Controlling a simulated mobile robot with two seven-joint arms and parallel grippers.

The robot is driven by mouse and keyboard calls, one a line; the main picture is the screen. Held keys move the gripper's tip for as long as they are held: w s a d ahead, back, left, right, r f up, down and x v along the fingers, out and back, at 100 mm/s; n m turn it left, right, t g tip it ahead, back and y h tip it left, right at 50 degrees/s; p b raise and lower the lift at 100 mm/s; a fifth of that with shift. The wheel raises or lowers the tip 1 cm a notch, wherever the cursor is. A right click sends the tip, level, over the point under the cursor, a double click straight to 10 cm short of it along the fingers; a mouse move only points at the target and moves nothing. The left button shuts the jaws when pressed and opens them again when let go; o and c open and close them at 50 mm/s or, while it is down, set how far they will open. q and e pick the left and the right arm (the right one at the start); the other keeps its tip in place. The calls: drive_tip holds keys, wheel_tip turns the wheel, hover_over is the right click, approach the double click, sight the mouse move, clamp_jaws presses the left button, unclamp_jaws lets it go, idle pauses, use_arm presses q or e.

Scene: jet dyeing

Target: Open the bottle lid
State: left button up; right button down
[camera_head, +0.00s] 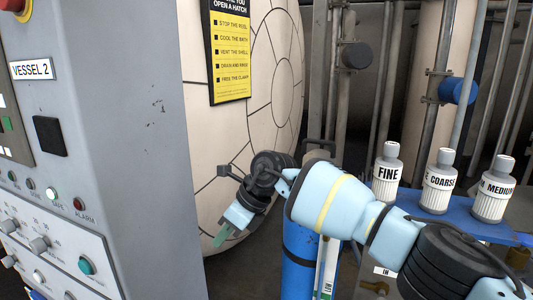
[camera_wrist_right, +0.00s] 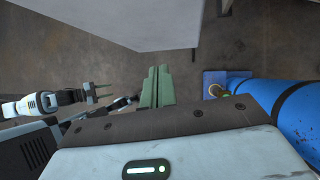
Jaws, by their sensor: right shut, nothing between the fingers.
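My right gripper (camera_head: 222,238) is shut and empty, pointing down at the left of the blue cylinder, well away from the bottles. Its green fingers (camera_wrist_right: 156,87) lie together in the right wrist view, above bare floor. What looks like my left gripper (camera_wrist_right: 104,91) shows small at the left of that view, its two prongs apart with nothing between them. It is out of the head view.
A grey control cabinet (camera_head: 120,110) fills the left. A large pale round vessel (camera_head: 265,60) with a yellow-black sign (camera_head: 230,50) stands behind. A blue cylinder (camera_head: 298,262) stands beside my right gripper. Pipes rise behind the blue shelf (camera_head: 413,208).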

drive_tip(key=s+a+f+m+g+y, duration=0.2)
drive_tip(key=s+a+f+m+y, duration=0.55)
drive_tip(key=s+y, duration=0.3)
drive_tip(key=s+d+f+m+t+h, duration=0.35)
drive_tip(key=d+f+m+t, duration=0.6)
drive_tip(key=m, duration=0.55)
drive_tip(key=s+d+f+m+t+h, duration=0.2)
drive_tip(key=d+f+m+t+h, duration=0.3)
drive_tip(key=d+f+m+t, duration=0.75)
drive_tip(key=s+d+f+m+g+h, duration=0.2)
drive_tip(key=s+d+f+m+g, duration=0.1)
drive_tip(key=s, duration=0.5)
drive_tip(key=s+d+f+m+g+h, duration=0.2)
drive_tip(key=s+d+f+m+g, duration=0.1)
drive_tip(key=s+d+m, duration=0.3)
drive_tip(key=s+d+f+m+g+h, duration=0.3)
drive_tip(key=s+d+m+g, duration=0.1)
drive_tip(key=s, duration=0.5)
drive_tip(key=shift+s+d+f+m+g+p, duration=0.45)
drive_tip(key=shift+d+g, duration=0.25)
drive_tip(key=shift+d, duration=0.45)
drive_tip(key=shift+d, duration=0.1)
